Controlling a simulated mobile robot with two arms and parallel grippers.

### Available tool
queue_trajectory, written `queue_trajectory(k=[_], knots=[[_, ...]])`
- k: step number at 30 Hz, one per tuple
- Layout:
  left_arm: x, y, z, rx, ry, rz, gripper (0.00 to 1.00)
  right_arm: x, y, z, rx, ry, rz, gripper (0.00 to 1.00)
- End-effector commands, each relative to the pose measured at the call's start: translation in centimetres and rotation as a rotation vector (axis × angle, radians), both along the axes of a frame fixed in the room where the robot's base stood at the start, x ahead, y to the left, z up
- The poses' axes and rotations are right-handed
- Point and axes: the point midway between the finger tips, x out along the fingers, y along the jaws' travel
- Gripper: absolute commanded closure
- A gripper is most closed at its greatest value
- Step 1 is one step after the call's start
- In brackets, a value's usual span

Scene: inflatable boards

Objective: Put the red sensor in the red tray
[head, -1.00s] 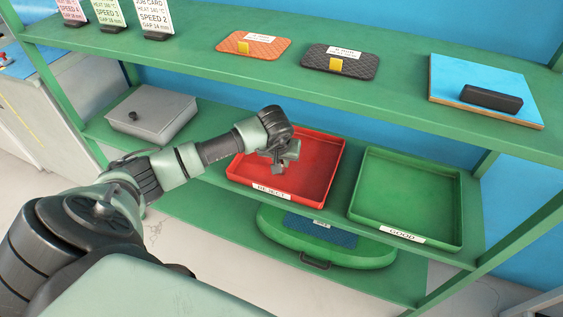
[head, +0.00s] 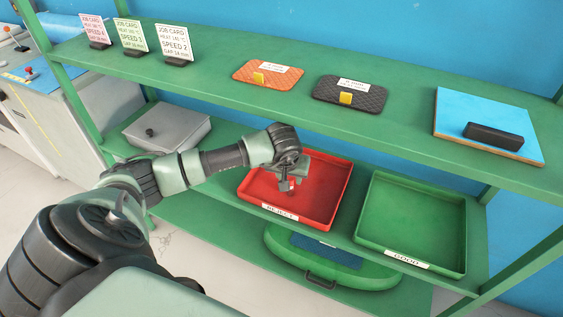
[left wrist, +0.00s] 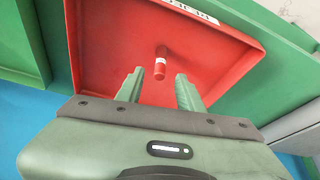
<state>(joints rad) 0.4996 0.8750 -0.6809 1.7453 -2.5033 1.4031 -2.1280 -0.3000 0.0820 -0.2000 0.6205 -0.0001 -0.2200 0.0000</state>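The red tray (head: 328,208), labelled REJECT, sits on the middle shelf. My left gripper (head: 287,186) points down over it. In the left wrist view, the left gripper (left wrist: 159,90) is open, with a clear gap between its fingers. The red sensor (left wrist: 160,65), a small cylinder with a white band, shows between and beyond the fingertips, apart from both, against the floor of the red tray (left wrist: 215,60). I cannot tell whether it touches the tray floor. My right gripper is not in view.
A green tray (head: 455,235) labelled GOOD stands right of the red tray. A grey box (head: 170,128) is on the left. The upper shelf (head: 215,75) above holds job cards, an orange pad (head: 285,80), a black pad (head: 370,97) and a blue board (head: 450,105).

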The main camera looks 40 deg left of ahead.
Motion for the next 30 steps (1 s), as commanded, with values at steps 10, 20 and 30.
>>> queue_trajectory(k=[10, 20, 30], knots=[[-7.8, -3.6, -0.4, 0.000, 0.004, -0.006, 0.63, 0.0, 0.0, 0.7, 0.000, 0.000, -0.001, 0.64], [-10.7, -5.0, -0.4, 0.000, 0.002, -0.001, 0.63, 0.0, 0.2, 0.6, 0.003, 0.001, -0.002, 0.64], [-11.6, -7.7, -3.3, -0.177, 0.076, 0.119, 0.63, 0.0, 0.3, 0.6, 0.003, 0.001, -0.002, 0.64]])
